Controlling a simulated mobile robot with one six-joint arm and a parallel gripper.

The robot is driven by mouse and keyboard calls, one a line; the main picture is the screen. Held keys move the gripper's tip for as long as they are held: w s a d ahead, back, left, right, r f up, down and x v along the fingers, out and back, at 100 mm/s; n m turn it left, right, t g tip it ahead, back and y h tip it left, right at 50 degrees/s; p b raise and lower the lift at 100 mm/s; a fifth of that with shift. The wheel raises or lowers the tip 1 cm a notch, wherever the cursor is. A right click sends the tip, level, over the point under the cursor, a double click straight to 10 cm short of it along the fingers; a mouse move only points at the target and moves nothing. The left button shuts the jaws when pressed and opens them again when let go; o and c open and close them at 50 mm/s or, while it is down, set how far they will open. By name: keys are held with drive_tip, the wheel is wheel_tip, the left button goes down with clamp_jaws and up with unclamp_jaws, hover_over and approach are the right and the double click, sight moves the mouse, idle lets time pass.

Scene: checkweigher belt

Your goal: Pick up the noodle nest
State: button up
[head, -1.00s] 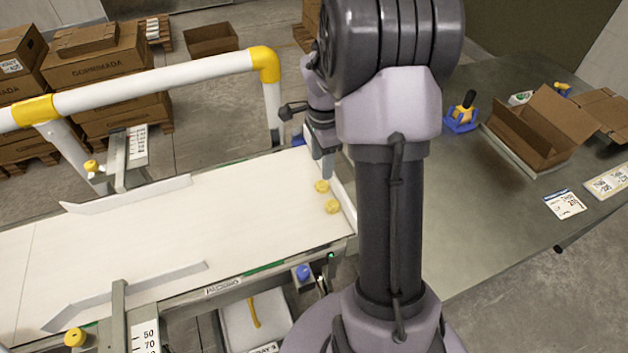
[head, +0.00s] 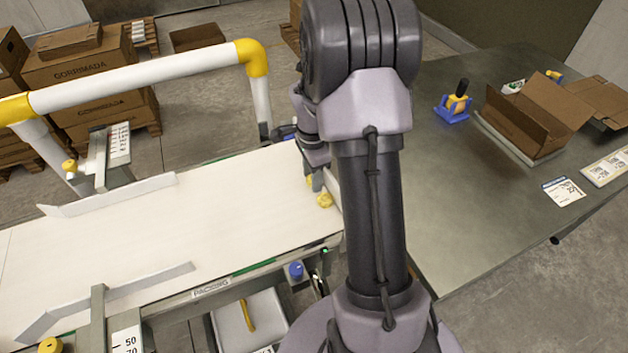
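Two small yellow noodle nests lie close together at the right end of the white belt (head: 150,240) in the head view. The nearer noodle nest (head: 324,201) shows almost whole. The farther noodle nest (head: 309,182) is partly hidden behind my gripper's fingers. My gripper (head: 317,184) points down at the belt's end, with its fingertips at the nests. The fingers overlap the farther nest in this view. I cannot tell whether they touch it, or how wide they are apart. My arm hides part of the belt's end.
A steel table on the right holds an open cardboard box (head: 535,110), a blue and yellow tool (head: 455,104) and labels (head: 564,192). A white and yellow rail (head: 150,82) runs behind the belt. Below the belt is a pale bin (head: 262,330) with a yellow strip inside.

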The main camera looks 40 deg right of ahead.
sight(309, 179)
drive_tip(key=shift+r, duration=0.1)
drive_tip(key=shift+c, duration=0.4)
drive_tip(key=shift+a+r+p, duration=0.15)
drive_tip(key=shift+r+p, duration=0.15)
drive_tip(key=shift+p, duration=0.1)
drive_tip(key=r+p, duration=0.1)
drive_tip(key=r, duration=0.1)
drive_tip(key=r+p, duration=0.1)
drive_tip(key=r, duration=0.1)
drive_tip(key=r+p, duration=0.1)
drive_tip(key=r, duration=0.1)
drive_tip(key=shift+w+a+r, duration=0.1)
drive_tip(key=shift+a+r, duration=0.25)
drive_tip(key=w+a+p, duration=0.1)
drive_tip(key=w+a, duration=0.1)
drive_tip(key=a, duration=0.7)
drive_tip(key=w+a+p, duration=0.1)
drive_tip(key=w+a, duration=0.1)
drive_tip(key=a, duration=0.7)
drive_tip(key=shift+w+a+f+p, duration=0.25)
drive_tip(key=shift+w+p, duration=0.05)
drive_tip(key=shift+w, duration=0.1)
